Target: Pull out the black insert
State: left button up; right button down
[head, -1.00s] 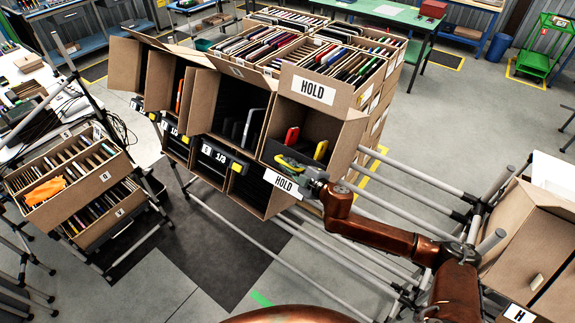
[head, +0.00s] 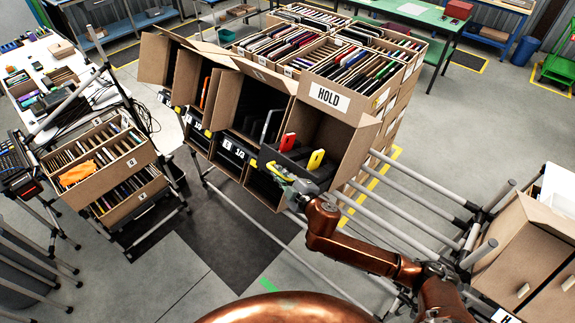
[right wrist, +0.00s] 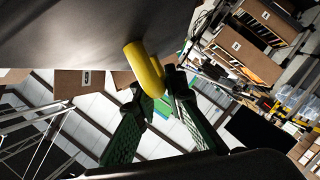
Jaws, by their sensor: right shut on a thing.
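The black insert (head: 301,157) sticks part way out of the open, tilted carton (head: 325,128) marked HOLD, with its rear still inside. A red item (head: 288,142) and a yellow item (head: 316,160) stand in it. My right gripper (head: 283,174) is at the insert's front, shut on its yellow handle. In the right wrist view the yellow handle (right wrist: 146,70) sits between the green fingers (right wrist: 152,97), below a large dark surface. The gripper hides part of the insert's front. My left gripper is not in view.
Neighbouring tilted cartons (head: 245,105) with dark insides stand close on the left. Full cartons (head: 365,60) stand behind. Grey rack tubes (head: 420,185) run to the right, near my right arm. Floor in front of the carton row is clear.

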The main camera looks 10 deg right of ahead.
jog(key=shift+s+a+r+p, duration=0.45)
jog(key=shift+s+a+r, duration=0.15)
jog(key=shift+a, duration=0.2)
jog(key=shift+s+a+r+p, duration=0.45)
jog(key=shift+s+a, duration=0.1)
jog(key=shift+a, duration=0.2)
jog(key=c, duration=2)
grip_release()
jog(key=shift+o, duration=0.2)
jog(key=shift+d, duration=0.1)
jog(key=v, duration=1.2)
jog(key=shift+f, duration=0.1)
